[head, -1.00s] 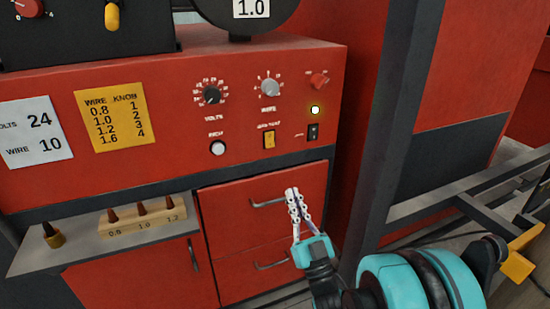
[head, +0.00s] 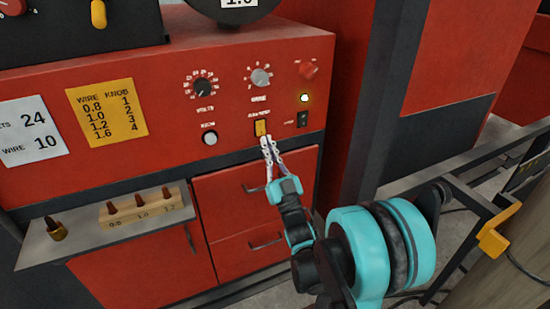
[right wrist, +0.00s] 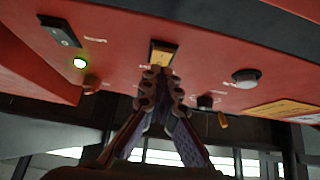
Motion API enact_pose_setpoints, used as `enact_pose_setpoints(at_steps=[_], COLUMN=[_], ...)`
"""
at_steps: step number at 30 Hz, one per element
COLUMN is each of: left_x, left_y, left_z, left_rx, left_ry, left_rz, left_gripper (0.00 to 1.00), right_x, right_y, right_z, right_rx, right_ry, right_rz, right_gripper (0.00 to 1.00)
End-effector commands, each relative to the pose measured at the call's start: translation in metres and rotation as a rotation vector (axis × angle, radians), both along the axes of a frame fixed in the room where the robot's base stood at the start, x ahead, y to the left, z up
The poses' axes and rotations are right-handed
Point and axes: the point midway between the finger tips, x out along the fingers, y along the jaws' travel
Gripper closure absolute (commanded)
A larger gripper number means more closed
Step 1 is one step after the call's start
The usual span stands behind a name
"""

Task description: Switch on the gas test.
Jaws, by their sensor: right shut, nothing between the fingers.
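The gas test switch (head: 261,128) is a small yellow rocker on the red front panel, below the wire knob. It also shows in the right wrist view (right wrist: 162,56), just beyond my fingertips. My right gripper (head: 266,142) is shut and empty, its fingertips at the lower edge of the switch. I cannot tell whether they touch it. The fingers also show in the right wrist view (right wrist: 163,80). My left gripper is in neither view.
Drawer handles (head: 266,243) stick out below. A shelf (head: 35,252) holds a wooden tip block (head: 140,214).

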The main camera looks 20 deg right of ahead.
Motion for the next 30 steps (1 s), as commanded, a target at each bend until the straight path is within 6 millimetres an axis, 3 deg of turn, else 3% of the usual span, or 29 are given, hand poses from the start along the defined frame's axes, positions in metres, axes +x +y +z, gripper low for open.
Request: enact_pose_setpoints(at_steps=[5,16,20,30], left_x=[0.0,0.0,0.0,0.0], left_y=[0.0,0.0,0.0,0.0], left_z=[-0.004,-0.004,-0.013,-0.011], left_rx=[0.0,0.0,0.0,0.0], left_ry=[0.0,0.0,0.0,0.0], left_rz=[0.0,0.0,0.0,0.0], left_gripper=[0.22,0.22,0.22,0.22], right_x=[0.013,0.015,0.026,0.023], right_y=[0.0,0.0,0.0,0.001], right_z=[-0.002,-0.002,-0.009,-0.007], right_rx=[0.0,0.0,0.001,0.001], right_ry=[0.0,0.0,0.0,0.0], right_rz=[0.0,0.0,0.001,0.001], right_gripper=[1.0,1.0,1.0,1.0])
